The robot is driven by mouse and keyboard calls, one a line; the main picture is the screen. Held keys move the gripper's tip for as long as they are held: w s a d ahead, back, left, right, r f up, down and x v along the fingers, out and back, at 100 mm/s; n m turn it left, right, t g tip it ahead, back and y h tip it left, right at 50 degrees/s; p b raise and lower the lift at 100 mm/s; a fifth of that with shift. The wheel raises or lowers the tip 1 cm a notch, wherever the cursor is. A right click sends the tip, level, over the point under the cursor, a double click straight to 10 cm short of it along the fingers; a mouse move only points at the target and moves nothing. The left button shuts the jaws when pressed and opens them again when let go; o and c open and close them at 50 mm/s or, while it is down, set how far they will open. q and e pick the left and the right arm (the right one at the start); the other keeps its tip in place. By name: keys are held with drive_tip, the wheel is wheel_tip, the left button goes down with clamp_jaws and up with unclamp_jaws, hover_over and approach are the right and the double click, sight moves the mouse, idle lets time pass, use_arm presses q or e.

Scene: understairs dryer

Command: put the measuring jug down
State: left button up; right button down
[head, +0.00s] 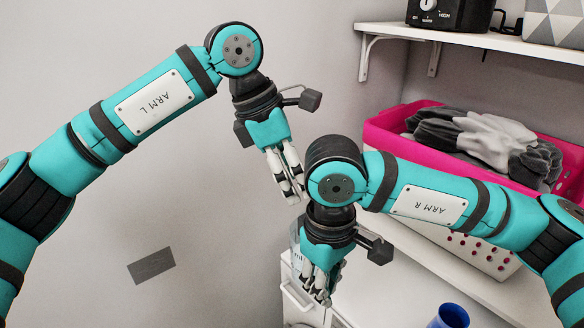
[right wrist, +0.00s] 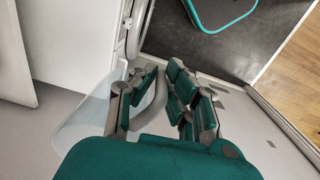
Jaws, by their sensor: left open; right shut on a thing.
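The measuring jug is a clear, faintly blue vessel (right wrist: 85,128) with a grey curved handle (right wrist: 152,108), seen in the right wrist view. My right gripper (right wrist: 162,84) is shut on the handle, with the jug body to the left of the fingers. In the head view my right gripper (head: 322,288) points down in front of a white cabinet-like unit (head: 300,303); the jug is mostly hidden there behind the gripper and arm. I cannot tell whether its base touches anything. My left gripper (head: 290,192) is open and empty, higher up near the wall.
A pink-rimmed basket (head: 375,135) with grey and white cloth items (head: 485,138) stands at the right. Above it is a white shelf (head: 465,38) with a black appliance (head: 450,14). A blue cup (head: 450,318) is at the bottom edge, with bare white surface (head: 385,295) left of it.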

use_arm(q)
drive_tip(key=x, duration=1)
drive_tip(key=shift+d+f, duration=0.1)
drive_tip(key=shift+d, duration=0.05)
drive_tip(key=shift+c, duration=0.2)
drive_tip(key=shift+w, duration=0.1)
clamp_jaws()
use_arm(e)
drive_tip(key=c, duration=1.3)
unclamp_jaws()
drive_tip(key=shift+a, duration=0.1)
drive_tip(key=shift+c, duration=0.2)
